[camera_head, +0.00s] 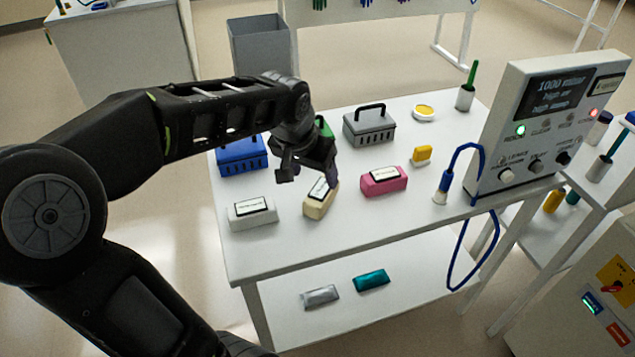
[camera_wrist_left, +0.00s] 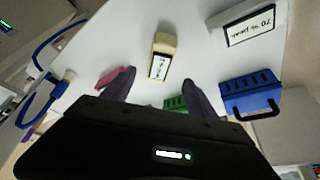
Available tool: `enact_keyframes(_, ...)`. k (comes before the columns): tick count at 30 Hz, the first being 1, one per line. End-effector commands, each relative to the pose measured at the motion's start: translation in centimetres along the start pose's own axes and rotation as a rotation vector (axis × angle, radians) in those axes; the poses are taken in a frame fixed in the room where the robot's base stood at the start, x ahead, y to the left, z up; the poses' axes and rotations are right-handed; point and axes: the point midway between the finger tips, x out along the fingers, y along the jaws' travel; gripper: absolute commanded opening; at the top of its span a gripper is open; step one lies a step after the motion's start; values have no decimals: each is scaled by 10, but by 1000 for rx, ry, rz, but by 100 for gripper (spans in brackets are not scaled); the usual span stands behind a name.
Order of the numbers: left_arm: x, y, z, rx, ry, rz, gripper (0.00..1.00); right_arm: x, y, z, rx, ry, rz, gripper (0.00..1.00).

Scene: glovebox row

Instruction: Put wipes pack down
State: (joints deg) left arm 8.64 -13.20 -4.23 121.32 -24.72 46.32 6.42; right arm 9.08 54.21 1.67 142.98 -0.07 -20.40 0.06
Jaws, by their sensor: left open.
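A cream wipes pack (camera_head: 318,206) with a white label stands on the white table, between a white pack (camera_head: 251,213) on its left and a pink pack (camera_head: 384,181) on its right. My left gripper (camera_head: 308,175) is open and empty, just above and behind the cream pack. In the left wrist view, the cream pack (camera_wrist_left: 163,43) lies beyond the gap between my two open fingers (camera_wrist_left: 158,80), apart from them. The white pack (camera_wrist_left: 252,25) is at the upper right there. My right gripper is not in view.
A blue basket (camera_head: 241,156) and a grey basket (camera_head: 369,127) stand behind the packs. A green thing is partly hidden behind my left gripper. A yellow block (camera_head: 421,155), a control box (camera_head: 545,120) and a blue-cabled wand (camera_head: 444,183) are to the right. The table's front strip is clear.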

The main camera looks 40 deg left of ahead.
Motion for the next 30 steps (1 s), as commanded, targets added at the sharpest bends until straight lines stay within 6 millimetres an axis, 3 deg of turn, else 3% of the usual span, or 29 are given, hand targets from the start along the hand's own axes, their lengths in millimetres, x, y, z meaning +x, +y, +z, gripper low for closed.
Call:
enact_keyframes(6, -20, 0, 0, 0, 0, 1, 67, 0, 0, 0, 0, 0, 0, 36)
enact_keyframes(30, -21, 0, 0, 0, 0, 1, 67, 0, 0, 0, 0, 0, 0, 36)
